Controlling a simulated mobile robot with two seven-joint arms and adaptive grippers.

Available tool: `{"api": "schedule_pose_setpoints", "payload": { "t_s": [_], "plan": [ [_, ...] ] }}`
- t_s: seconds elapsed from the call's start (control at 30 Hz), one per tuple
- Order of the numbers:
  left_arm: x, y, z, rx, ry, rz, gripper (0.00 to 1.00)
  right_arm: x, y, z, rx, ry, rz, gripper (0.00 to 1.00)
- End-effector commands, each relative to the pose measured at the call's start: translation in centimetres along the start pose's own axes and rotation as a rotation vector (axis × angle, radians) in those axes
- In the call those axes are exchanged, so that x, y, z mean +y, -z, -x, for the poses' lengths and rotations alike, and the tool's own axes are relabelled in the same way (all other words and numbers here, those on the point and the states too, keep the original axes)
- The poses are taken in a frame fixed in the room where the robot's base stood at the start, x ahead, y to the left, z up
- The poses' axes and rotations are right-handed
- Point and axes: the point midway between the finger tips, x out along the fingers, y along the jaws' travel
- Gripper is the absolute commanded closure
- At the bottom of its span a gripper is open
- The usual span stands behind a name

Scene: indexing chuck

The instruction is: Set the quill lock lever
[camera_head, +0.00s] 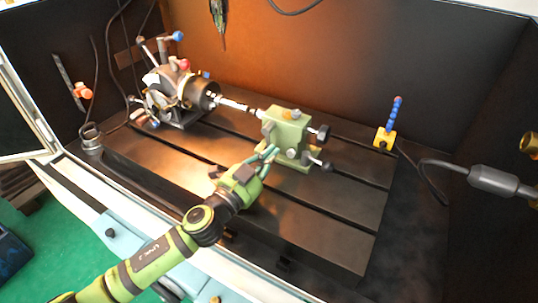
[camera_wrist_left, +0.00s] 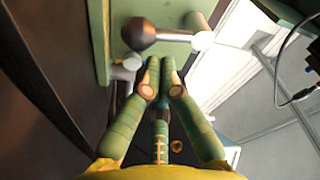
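The green tailstock (camera_head: 285,128) stands on the slotted table, facing the chuck across a silver shaft. In the left wrist view, a short lever with a dark ball knob (camera_wrist_left: 138,33) and a silver bar crosses the tailstock's green face (camera_wrist_left: 165,12); it looks like the quill lock lever. My left gripper (camera_head: 270,153) is at the tailstock's near side. In the wrist view its fingertips (camera_wrist_left: 159,76) are close together, just below the lever's bar, with nothing seen between them. Whether they touch the lever is unclear. My right gripper is not in view.
The indexing chuck (camera_head: 178,92) stands at the back left. Black knobs (camera_head: 322,132) stick out on the tailstock's right. A yellow block with a blue stem (camera_head: 385,138) stands at the right. A grey cylinder with a cable (camera_head: 493,180) hangs at far right. The front table slots (camera_head: 310,210) are clear.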

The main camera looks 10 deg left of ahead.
Motion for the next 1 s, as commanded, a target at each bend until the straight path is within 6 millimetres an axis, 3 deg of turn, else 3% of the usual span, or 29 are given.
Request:
{"api": "schedule_pose_setpoints", "payload": {
  "t_s": [0.27,0.6,1.0],
  "plan": [
    [-0.1,-0.1,0.0,-0.001,-0.001,-0.008,1.00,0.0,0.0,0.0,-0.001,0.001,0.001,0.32],
    [-0.4,-1.6,-0.1,-0.003,-0.028,-0.183,1.00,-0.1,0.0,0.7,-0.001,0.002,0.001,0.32],
    [-0.5,-1.6,-0.1,-0.005,-0.028,-0.186,1.00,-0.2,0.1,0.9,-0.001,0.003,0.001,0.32]
  ]
}}
